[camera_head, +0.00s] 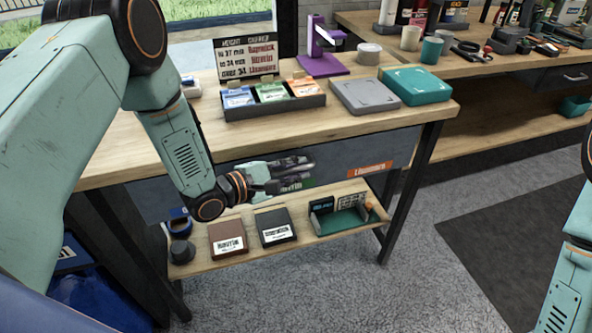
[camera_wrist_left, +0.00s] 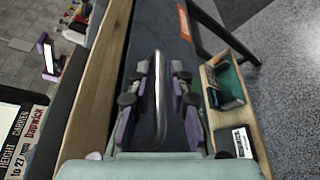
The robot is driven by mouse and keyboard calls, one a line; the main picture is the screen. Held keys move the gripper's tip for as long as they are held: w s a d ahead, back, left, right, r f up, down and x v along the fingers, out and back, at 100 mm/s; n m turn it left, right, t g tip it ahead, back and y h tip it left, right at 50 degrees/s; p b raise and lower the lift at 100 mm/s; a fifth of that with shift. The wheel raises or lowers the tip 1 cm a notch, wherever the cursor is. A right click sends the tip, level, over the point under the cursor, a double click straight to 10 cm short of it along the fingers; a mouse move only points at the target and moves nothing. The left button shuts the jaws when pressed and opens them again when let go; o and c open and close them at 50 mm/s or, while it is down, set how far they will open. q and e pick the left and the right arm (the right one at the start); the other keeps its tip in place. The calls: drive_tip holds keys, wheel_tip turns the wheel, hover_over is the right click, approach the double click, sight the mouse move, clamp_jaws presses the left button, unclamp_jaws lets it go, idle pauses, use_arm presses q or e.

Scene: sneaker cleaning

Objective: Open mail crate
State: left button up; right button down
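A long dark grey front (camera_head: 340,157), apparently the mail crate, hangs shut under the tabletop. It bears an orange label (camera_head: 370,169) and a green label (camera_head: 307,183) partly behind my gripper. A silver bar handle (camera_wrist_left: 159,97) stands out from the grey front in the left wrist view. My left gripper (camera_head: 308,165) is at this front. In the wrist view its purple-and-grey fingers (camera_wrist_left: 158,75) are apart, one on each side of the handle, with gaps visible. My right gripper is out of view; only part of my right arm shows.
The wooden tabletop (camera_head: 350,130) above holds a label tray (camera_head: 275,105), a grey box (camera_head: 364,96) and a teal box (camera_head: 414,85). The lower shelf (camera_head: 300,246) carries a brown box (camera_head: 227,239), a black box (camera_head: 274,226) and a green tray (camera_head: 340,222). Floor in front is clear.

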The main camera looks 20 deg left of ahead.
use_arm(q)
drive_tip(key=shift+s+a, duration=0.1)
drive_tip(key=shift+a, duration=0.15)
drive_tip(key=shift+d, duration=0.1)
clamp_jaws()
idle(0.3)
